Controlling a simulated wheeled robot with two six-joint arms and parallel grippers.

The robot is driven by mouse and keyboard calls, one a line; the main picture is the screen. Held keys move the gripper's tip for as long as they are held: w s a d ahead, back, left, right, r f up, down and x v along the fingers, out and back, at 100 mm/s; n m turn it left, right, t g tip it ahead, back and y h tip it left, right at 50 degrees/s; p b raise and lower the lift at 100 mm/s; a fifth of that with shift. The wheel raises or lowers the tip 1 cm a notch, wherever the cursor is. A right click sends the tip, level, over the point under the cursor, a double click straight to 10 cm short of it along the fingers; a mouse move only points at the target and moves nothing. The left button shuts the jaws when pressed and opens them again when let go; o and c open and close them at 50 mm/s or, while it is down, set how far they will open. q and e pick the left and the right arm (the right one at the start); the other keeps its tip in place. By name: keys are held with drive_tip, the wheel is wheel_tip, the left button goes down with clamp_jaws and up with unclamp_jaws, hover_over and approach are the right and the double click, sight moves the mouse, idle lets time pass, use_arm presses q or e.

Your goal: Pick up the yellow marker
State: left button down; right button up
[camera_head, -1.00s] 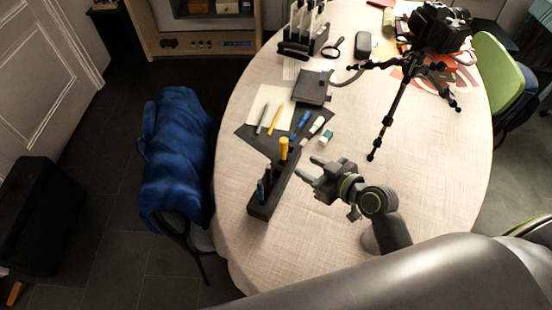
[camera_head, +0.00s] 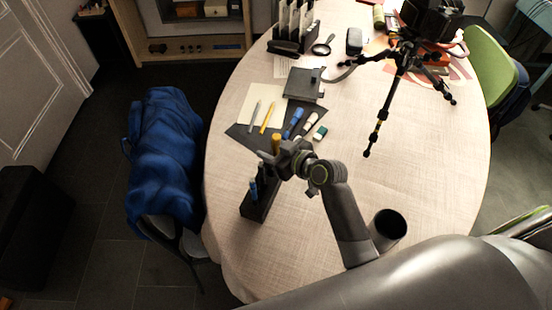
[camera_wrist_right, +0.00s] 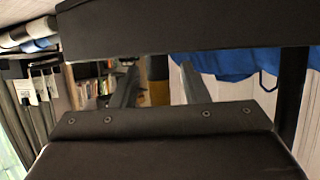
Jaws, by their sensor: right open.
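The yellow marker (camera_head: 276,139) stands upright at the far end of the black marker holder (camera_head: 262,203). Its lower part is hidden behind my right gripper (camera_head: 271,154). That gripper is open and right at the marker, its fingers pointing left. In the right wrist view the yellow marker (camera_wrist_right: 159,92) shows between the two fingers (camera_wrist_right: 158,88), with space on either side. I cannot tell whether a finger touches it. Blue markers (camera_head: 256,184) stand in the nearer part of the holder. My left gripper is out of view.
A dark mat (camera_head: 240,134) with a pencil, pens and an eraser (camera_head: 320,132) lies beyond the holder. A dark cup (camera_head: 388,225) stands right of my arm. A black tripod (camera_head: 385,105) stands at the back right. The table's (camera_head: 430,180) right side is clear.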

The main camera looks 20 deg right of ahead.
clamp_jaws()
idle(0.3)
